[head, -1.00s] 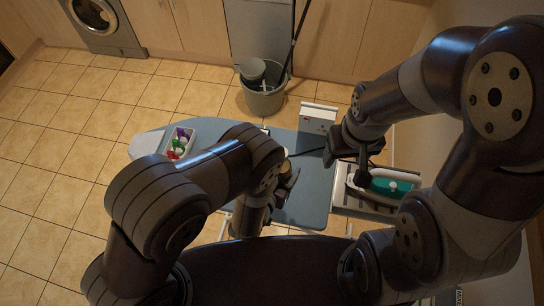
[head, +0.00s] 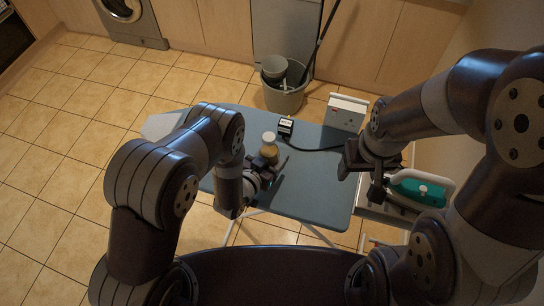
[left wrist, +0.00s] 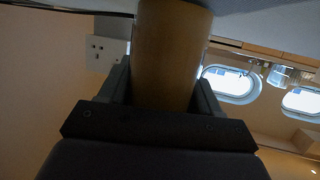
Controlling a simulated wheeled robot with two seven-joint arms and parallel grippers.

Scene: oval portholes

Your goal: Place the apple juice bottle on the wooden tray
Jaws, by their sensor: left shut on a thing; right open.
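The apple juice bottle (head: 269,148), amber with a whitish cap, stands upright at the blue-grey ironing board in the head view. My left gripper (head: 262,172) is shut on it, low on its body. In the left wrist view the amber bottle (left wrist: 168,55) fills the space between the two dark fingers; its label and cap are not visible there. I cannot tell whether its base touches the board. My right gripper (head: 362,172) is open and empty over the board's right edge. No wooden tray is visible in either current view.
The ironing board (head: 310,195) has clear room right of the bottle. A small black-and-white device (head: 286,127) and a dark cable lie behind it. A white socket box (head: 346,113) stands at the back right.

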